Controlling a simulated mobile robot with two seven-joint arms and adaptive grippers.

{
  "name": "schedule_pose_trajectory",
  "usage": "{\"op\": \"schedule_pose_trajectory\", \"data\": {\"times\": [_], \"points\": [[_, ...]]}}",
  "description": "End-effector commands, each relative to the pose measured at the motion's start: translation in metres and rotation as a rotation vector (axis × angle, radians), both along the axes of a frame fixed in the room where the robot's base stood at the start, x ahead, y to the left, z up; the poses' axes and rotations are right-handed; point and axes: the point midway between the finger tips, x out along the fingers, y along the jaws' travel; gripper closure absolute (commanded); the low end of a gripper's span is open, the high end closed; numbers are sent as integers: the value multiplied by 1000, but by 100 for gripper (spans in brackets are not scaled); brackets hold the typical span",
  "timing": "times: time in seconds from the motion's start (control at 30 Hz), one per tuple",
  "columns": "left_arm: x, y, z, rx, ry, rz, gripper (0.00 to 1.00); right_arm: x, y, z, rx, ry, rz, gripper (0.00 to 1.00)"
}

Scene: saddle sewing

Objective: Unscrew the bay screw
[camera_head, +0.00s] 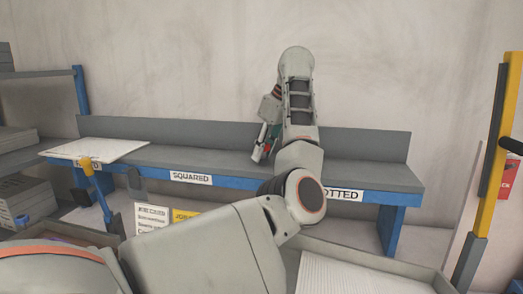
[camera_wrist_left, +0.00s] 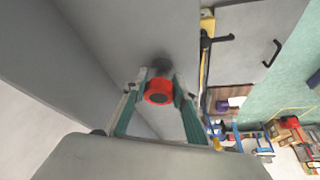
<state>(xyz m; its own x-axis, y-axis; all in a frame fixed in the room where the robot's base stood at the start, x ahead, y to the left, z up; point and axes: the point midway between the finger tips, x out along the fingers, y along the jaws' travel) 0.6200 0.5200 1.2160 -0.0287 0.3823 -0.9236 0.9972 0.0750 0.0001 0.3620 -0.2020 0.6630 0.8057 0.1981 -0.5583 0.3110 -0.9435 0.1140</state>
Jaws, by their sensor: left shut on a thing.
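My left gripper (camera_head: 264,142) is over the grey shelf, between the "SQUARED" label (camera_head: 191,178) and the partly covered "...OTTED" label (camera_head: 343,195). My arm hides part of the shelf there. In the left wrist view, the teal fingers (camera_wrist_left: 160,88) are shut on a red round piece with a dark face, which looks like the bay screw (camera_wrist_left: 158,98). The piece sits between the fingertips, in front of a grey surface. I cannot tell whether it still touches that surface. My right gripper is in neither view.
The grey shelf (camera_head: 376,174) has a blue front edge and a low back wall. A white board (camera_head: 97,148) lies on its left end. A grey tray with white sheets (camera_head: 345,277) stands at the lower right. A yellow post (camera_head: 497,150) stands at the right.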

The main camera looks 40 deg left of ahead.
Motion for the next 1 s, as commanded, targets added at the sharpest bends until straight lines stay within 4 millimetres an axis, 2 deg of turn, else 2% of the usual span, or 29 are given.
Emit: {"op": "schedule_pose_trajectory", "data": {"times": [1.0], "points": [[0,0,0,-2,4,266,97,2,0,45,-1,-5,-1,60]]}}
